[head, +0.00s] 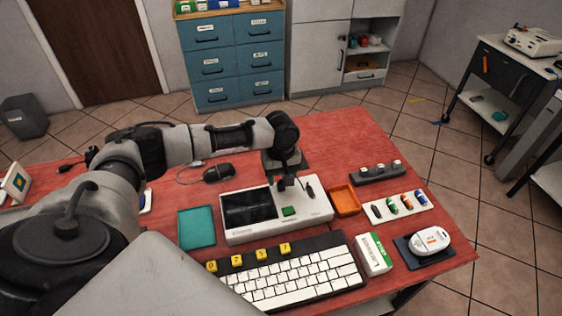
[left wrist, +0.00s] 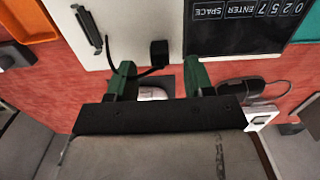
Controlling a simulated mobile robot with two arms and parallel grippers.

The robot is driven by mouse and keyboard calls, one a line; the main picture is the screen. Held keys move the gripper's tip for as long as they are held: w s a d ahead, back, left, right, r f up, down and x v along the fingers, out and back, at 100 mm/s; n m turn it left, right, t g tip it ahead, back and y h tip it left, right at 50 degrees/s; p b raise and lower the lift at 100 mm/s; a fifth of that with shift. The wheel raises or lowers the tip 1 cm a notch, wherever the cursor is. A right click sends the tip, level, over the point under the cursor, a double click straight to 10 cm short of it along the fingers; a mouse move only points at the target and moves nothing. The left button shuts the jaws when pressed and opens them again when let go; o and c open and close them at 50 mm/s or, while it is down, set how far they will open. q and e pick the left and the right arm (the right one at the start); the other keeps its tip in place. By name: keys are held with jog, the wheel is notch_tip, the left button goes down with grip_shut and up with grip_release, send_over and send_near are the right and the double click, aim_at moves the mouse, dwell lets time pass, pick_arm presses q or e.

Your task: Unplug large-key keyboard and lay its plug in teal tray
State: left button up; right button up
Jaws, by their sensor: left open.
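The large-key keyboard (head: 300,280), with white keys and several yellow keys, lies at the table's front. The teal tray (head: 197,228) is left of the white device with a dark screen (head: 248,206); its edge shows in the left wrist view (left wrist: 307,25). My left gripper (head: 287,184) is over the device's back right part. In the left wrist view its open fingers (left wrist: 158,80) are either side of a small black plug (left wrist: 159,52) with a black cable, a little beyond the fingertips. I cannot trace the cable to the keyboard. My right gripper is not in view.
An orange tray (head: 344,200) sits right of the device, near another black connector (left wrist: 88,30) on it. A mouse (head: 218,173) lies behind the device. A white box (head: 373,253) and a white handheld item (head: 429,241) are at front right. The red table's back right is clear.

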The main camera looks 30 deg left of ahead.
aim_at(281, 183)
pick_arm(q)
notch_tip(281, 183, down, 2)
jog(key=shift+f, duration=0.6)
jog(key=shift+c, duration=0.9)
jog(key=c, duration=0.7)
jog(key=shift+o, duration=0.8)
grip_shut()
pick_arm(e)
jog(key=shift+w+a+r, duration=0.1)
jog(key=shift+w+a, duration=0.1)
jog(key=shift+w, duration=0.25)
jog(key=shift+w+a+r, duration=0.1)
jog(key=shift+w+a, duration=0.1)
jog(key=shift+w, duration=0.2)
